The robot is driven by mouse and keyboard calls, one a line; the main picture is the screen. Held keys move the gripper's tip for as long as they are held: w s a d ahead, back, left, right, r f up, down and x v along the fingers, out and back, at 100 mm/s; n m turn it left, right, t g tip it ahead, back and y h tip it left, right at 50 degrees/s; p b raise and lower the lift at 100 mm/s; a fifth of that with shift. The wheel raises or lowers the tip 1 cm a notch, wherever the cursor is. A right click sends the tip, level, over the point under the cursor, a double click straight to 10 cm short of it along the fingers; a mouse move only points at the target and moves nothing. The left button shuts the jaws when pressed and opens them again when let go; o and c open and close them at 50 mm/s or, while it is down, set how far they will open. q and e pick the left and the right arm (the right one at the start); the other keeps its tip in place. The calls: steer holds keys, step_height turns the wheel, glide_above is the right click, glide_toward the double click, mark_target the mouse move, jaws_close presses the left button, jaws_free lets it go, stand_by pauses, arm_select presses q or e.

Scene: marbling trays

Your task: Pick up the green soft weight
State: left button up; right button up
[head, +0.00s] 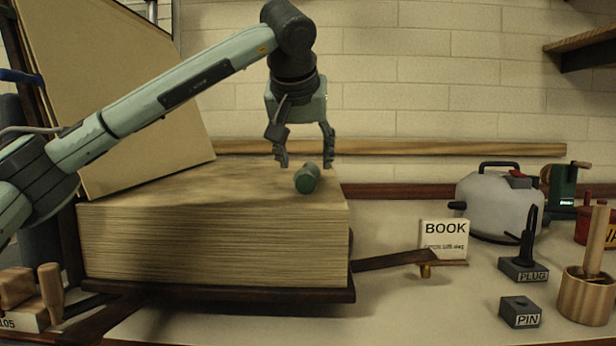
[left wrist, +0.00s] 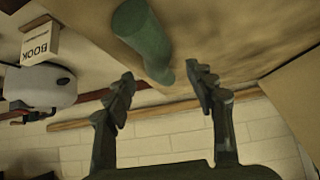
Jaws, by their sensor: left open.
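The green soft weight (head: 307,178) is a short cylinder lying on its side on top of a thick stack of pages, near its right end. In the left wrist view the weight (left wrist: 143,38) shows at the top, just beyond the fingertips. My left gripper (head: 304,163) is open and empty, pointing down just above and behind the weight. In the left wrist view its fingers (left wrist: 163,80) are spread, with the weight's near end in line with the gap. I cannot tell whether a finger touches it. My right gripper is in neither view.
The page stack (head: 215,245) rests on a dark stand, with a tilted board (head: 110,100) behind. To the right are a BOOK label block (head: 443,238), a grey kettle-like pot (head: 495,205), PLUG (head: 522,268) and PIN (head: 520,312) blocks, and a wooden pot (head: 587,295). The stack top is otherwise clear.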

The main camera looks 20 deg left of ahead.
mark_target(308, 167)
arm_select(q)
steer(key=x, duration=0.4)
steer(key=shift+w+d, duration=0.1)
steer(key=shift+r, duration=0.1)
steer(key=shift+c, duration=0.6)
jaws_close()
